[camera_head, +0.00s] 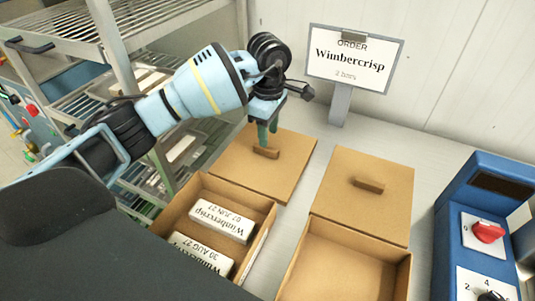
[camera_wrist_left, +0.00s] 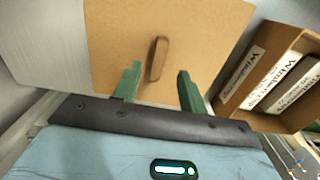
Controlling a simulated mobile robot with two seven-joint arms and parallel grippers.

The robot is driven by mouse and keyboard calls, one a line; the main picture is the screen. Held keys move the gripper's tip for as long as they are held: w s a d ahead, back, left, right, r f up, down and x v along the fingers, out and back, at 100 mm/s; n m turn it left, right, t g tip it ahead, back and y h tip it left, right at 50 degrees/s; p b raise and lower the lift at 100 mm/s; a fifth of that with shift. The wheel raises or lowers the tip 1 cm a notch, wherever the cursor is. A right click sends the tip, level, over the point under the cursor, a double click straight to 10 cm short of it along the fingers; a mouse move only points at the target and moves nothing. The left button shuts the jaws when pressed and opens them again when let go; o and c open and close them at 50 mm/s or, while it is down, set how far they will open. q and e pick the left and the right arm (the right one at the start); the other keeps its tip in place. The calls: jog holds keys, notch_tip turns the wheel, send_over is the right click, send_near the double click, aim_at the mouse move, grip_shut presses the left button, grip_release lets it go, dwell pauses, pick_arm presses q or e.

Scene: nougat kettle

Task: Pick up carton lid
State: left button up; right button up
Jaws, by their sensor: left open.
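Two flat brown carton lids, each with a raised bar handle, lie on the light table in the head view. The left lid (camera_head: 285,177) lies behind the left carton, and the right lid (camera_head: 345,211) lies behind the right carton. My left gripper (camera_head: 268,138) is above the left lid, just behind its handle (camera_head: 266,152). In the left wrist view, my open green fingers (camera_wrist_left: 158,88) point toward the left lid (camera_wrist_left: 205,35), with its handle (camera_wrist_left: 158,58) seen between them and nothing held. My right gripper is not in view.
The left carton (camera_head: 262,196) holds white boxes labelled Wimbercrisp; the right carton (camera_head: 284,281) looks empty. An order sign (camera_head: 352,60) reading Wimbercrisp stands behind. A blue machine (camera_head: 452,222) with a red knob is at right, a wire rack (camera_head: 80,30) at left.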

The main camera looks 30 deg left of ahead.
aim_at(266, 153)
pick_arm(q)
jog(key=shift+f, duration=0.45)
jog(key=f, duration=0.1)
jog(key=f+b, duration=0.1)
jog(key=f, duration=0.1)
jog(key=f+b, duration=0.1)
jog(key=shift+a+f, duration=0.35)
jog(key=shift+a, duration=0.05)
jog(key=shift+r, duration=0.1)
jog(key=c, duration=0.9)
grip_shut()
